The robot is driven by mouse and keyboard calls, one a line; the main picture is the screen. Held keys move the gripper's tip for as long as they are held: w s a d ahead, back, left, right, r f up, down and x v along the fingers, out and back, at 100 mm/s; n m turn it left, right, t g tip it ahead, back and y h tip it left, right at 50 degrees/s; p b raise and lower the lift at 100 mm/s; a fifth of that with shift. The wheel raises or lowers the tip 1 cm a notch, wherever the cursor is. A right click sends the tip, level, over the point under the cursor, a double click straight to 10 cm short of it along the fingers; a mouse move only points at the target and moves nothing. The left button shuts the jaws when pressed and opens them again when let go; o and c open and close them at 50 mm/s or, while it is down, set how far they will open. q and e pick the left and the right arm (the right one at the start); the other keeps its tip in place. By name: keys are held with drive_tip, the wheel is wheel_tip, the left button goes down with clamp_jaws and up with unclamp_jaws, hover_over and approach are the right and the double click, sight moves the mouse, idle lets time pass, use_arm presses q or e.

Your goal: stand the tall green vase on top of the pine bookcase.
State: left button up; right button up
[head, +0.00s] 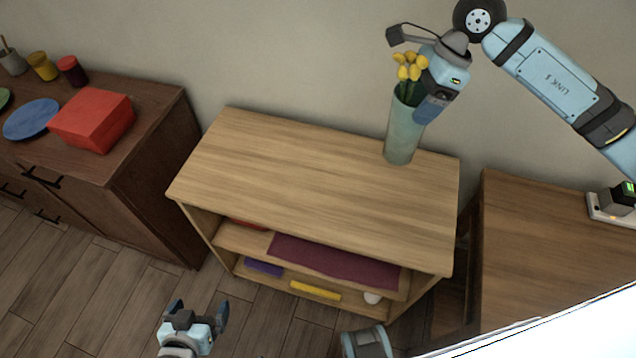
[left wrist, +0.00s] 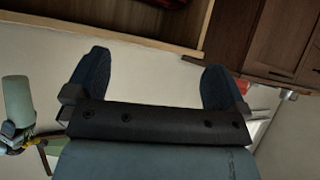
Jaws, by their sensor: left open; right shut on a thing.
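The tall green vase (head: 402,135), pale green with yellow flowers in it, is upright at the back right of the top of the pine bookcase (head: 300,185). Its base appears at the top surface; I cannot tell whether it bears its weight there. My right gripper (head: 424,106) is shut on the vase's upper part, covering its right side. The vase also shows upside down at the left of the left wrist view (left wrist: 18,102). My left gripper (head: 198,311) is open and empty, low in front of the bookcase; its two fingers (left wrist: 156,78) stand wide apart in the left wrist view.
A dark cabinet (head: 150,150) on the left bears a red box (head: 92,122), a blue plate (head: 31,119) and small pots. A brown cabinet (head: 540,235) stands close at the right. The rest of the bookcase top is clear. Its shelves hold a purple mat (head: 335,262) and small items.

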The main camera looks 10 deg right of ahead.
sight(407, 155)
drive_tip(key=f+m, duration=0.1)
drive_tip(key=f, duration=0.4)
drive_tip(key=d+f+m+t+b, duration=0.1)
drive_tip(key=f+m, duration=0.1)
drive_tip(key=f, duration=0.4)
drive_tip(key=f+m, duration=0.2)
drive_tip(key=f, duration=0.3)
drive_tip(key=shift+s+d+f+t+b, duration=0.1)
drive_tip(key=shift+d+f+t+b, duration=0.2)
drive_tip(key=shift+d+t, duration=0.1)
drive_tip(key=shift+f, duration=0.15)
drive_tip(key=o, duration=1.2)
